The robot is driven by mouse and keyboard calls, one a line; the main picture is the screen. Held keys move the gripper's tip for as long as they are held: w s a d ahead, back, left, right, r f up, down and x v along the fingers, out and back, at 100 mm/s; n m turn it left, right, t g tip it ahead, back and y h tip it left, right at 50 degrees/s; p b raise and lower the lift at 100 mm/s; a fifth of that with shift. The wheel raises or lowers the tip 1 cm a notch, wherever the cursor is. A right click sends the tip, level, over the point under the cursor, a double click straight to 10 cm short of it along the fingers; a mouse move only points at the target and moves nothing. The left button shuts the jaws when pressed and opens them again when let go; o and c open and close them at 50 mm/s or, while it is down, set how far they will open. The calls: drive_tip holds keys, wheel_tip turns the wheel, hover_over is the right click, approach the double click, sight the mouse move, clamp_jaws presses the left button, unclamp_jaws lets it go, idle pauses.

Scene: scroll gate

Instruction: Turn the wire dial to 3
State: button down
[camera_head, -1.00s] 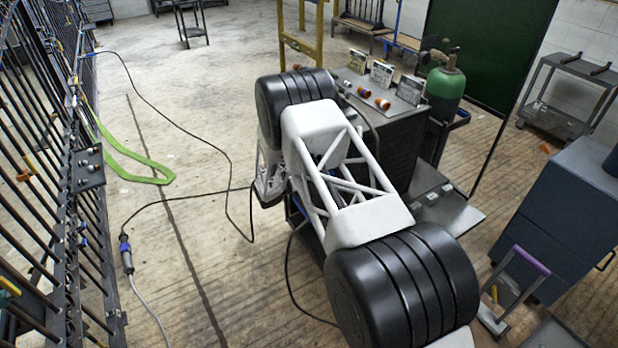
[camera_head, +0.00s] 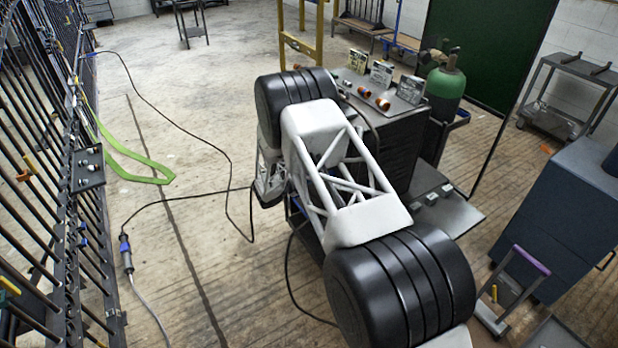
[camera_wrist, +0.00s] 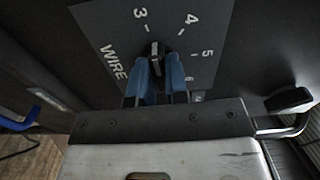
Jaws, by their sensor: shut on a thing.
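The wire dial's knob (camera_wrist: 155,47) is a small dark knob with a pale mark, on a dark grey plate (camera_wrist: 209,24) in the wrist view. The plate carries white numerals 3, 4, 5 and a partly hidden 6, plus the word WIRE. My gripper (camera_wrist: 158,62) has blue fingers, one on each side of the knob, shut on it. The knob's pale mark points roughly up, toward the 3 side, between 3 and 4; its exact setting is hard to read. The lower part of the plate is hidden by my gripper. In the head view my arm hides the dial.
A black handle (camera_wrist: 289,99) sticks out right of the plate. In the head view, a dark cabinet (camera_head: 385,150) and a green gas cylinder (camera_head: 446,82) stand behind my arm. Cables lie on the floor at left, beside a barred rack (camera_head: 45,200).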

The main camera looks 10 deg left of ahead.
drive_tip(key=shift+n, duration=0.8)
drive_tip(key=c, duration=1.1)
unclamp_jaws()
drive_tip(key=shift+s+a, duration=0.1)
drive_tip(key=shift+v, duration=3.75)
drive_tip(key=shift+r, duration=0.15)
